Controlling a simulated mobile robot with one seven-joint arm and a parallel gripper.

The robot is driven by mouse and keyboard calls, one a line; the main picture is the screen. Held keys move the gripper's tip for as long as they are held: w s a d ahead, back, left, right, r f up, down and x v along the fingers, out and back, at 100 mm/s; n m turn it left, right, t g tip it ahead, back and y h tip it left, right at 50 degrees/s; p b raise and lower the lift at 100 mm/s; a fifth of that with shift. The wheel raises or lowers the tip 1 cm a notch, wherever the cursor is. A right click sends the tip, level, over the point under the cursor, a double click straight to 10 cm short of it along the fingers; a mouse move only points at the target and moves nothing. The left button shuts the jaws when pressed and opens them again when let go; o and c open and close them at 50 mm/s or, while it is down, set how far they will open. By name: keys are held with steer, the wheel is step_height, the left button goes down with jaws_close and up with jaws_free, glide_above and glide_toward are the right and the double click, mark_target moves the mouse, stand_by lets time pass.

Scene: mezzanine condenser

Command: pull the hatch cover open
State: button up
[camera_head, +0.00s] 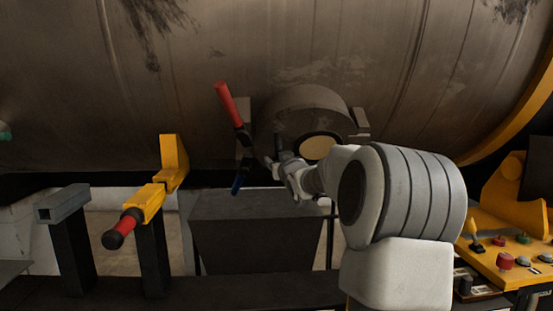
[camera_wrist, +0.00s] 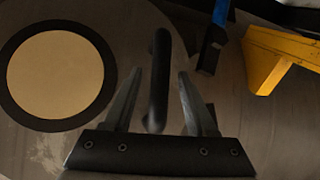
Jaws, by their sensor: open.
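The round grey hatch cover (camera_head: 284,127) is on the side of the large tank, with a tan disc in a dark ring (camera_head: 318,147) on its face. The cover also fills much of the wrist view (camera_wrist: 45,150). A black bar handle (camera_wrist: 161,85) stands out from it, right of the disc. My gripper (camera_head: 284,164) is at the cover's face, left of the disc. In the wrist view my gripper (camera_wrist: 161,73) is open, with one finger on each side of the handle and gaps showing. The arm hides the cover's lower right part in the head view.
A red-handled lever (camera_head: 229,105) with a blue lower end (camera_head: 237,184) stands just left of the cover. A yellow lever with a red and black grip (camera_head: 126,228) is farther left. A yellow control panel (camera_head: 515,262) is at the lower right.

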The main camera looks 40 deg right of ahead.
steer(key=shift+w+d, duration=0.1)
steer(key=shift+w, duration=0.05)
jaws_close()
stand_by(1.4)
